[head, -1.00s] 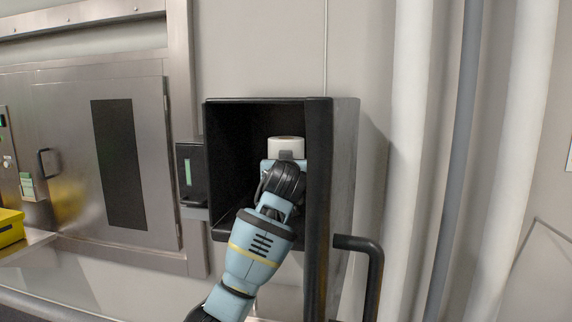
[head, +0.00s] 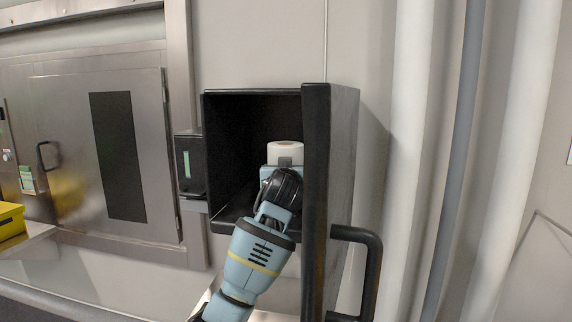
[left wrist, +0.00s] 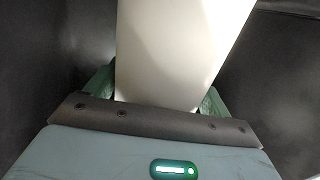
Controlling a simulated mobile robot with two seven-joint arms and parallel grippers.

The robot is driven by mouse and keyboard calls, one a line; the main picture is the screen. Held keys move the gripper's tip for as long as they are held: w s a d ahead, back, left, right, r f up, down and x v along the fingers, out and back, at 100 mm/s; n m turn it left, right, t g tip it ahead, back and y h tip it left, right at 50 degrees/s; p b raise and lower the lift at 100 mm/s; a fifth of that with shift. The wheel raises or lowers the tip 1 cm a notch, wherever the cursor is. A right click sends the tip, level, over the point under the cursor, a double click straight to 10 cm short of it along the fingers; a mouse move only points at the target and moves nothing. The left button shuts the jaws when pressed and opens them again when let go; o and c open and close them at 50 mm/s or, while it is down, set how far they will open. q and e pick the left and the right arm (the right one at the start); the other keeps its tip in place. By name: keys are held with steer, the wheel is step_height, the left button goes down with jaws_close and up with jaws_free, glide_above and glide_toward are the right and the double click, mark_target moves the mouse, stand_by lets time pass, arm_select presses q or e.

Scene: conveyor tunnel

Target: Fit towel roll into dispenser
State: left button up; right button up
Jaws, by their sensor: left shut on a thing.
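The white towel roll (head: 285,150) is inside the open black dispenser (head: 313,170) on the wall, near its right side. My left gripper (left wrist: 158,105) is shut on the roll, which fills the space between its green fingers in the left wrist view (left wrist: 175,50). In the head view my left arm reaches into the dispenser from below and hides the lower part of the roll. Dark dispenser walls surround the gripper in the wrist view. Any holder behind the roll is hidden. My right gripper is not in view.
A black bar handle (head: 372,265) sticks out at the dispenser's lower right. White pipes (head: 415,130) run down the wall on the right. A small black box (head: 189,165) and a steel door (head: 110,150) are on the left, with a yellow box (head: 10,222) at the far left.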

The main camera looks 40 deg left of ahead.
arm_select(q)
steer(key=shift+f, duration=0.25)
steer(key=o, duration=1.3)
steer(key=v, duration=0.8)
